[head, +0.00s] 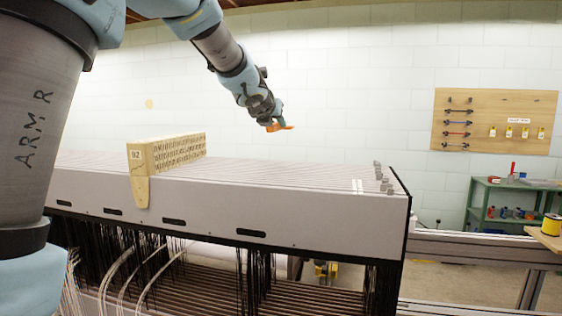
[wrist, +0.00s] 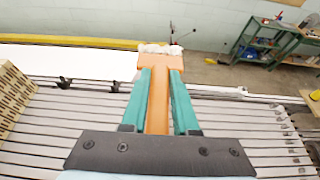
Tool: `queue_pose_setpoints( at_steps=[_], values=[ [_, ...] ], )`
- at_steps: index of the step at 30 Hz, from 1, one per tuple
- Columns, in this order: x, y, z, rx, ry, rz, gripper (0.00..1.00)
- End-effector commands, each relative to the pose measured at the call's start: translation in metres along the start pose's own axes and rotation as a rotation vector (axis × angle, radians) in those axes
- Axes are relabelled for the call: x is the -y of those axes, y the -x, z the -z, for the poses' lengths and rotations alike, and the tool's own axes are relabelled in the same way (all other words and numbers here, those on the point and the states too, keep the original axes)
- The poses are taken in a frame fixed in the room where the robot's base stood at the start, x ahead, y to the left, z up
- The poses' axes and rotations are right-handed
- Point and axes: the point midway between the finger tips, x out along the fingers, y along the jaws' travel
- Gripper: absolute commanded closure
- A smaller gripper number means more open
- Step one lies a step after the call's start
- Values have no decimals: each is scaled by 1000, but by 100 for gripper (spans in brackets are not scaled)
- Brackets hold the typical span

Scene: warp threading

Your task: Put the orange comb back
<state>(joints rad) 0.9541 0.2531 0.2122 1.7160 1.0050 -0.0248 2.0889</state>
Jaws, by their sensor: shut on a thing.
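The orange comb (wrist: 157,100) is between the teal fingers of my gripper (wrist: 159,98) in the wrist view. Its wide far end sticks out past the fingertips and has a whitish, fuzzy edge. In the head view, my gripper (head: 276,124) is in the air above the loom's long grey top, and the orange comb (head: 282,127) shows as a small orange piece at its end. The gripper is shut on the comb. The comb's part deep between the fingers is hidden by the dark gripper body.
A wooden block marked 92 (head: 168,154) stands on the left of the grey loom top (head: 290,207). Small grey pegs (head: 381,178) stand at its right end. A wooden tool board (head: 493,122) hangs on the back wall, with a green shelf (head: 505,203) below. Yellow spool (head: 551,225) sits far right.

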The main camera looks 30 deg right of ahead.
Motion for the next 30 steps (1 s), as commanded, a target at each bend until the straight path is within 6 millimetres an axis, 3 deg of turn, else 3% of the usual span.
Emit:
queue_pose_setpoints(
  at_steps=[6,20,30],
  values=[
    [2,-16,39,-1,-2,3,100],
    [1,-34,86,-3,-2,1,100],
    [0,-36,90,1,-1,-1,100]
  ],
)
